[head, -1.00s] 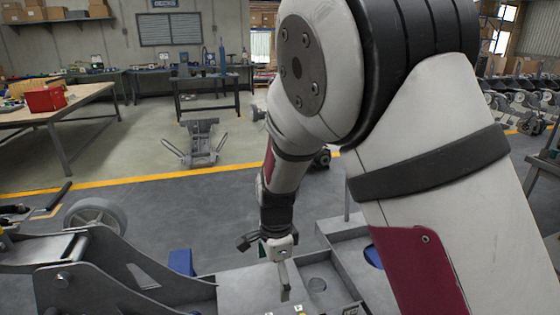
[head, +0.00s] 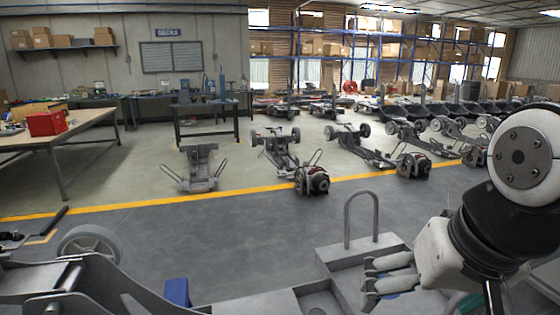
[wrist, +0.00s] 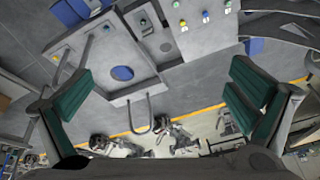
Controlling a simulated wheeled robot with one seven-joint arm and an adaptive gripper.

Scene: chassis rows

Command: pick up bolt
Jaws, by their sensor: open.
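My gripper (head: 376,277) is at the lower right of the head view, above a grey metal tray (head: 335,258). In the wrist view my gripper (wrist: 162,98) is open, its two green-padded fingers wide apart with nothing between them. The tray (wrist: 142,88) shows there beyond the fingers, with a blue oval (wrist: 122,73) in one compartment. Several small yellow and green pieces (wrist: 183,23) lie or are fixed near the top of the wrist view. They are too small to tell whether one is the bolt. I cannot make out a bolt in either view.
A hoop-shaped bar (head: 361,217) stands up from the tray's far side. A grey chassis with a wheel (head: 92,243) and a blue block (head: 177,291) are at the lower left. Open floor lies beyond, up to a yellow line (head: 225,204) and rows of chassis.

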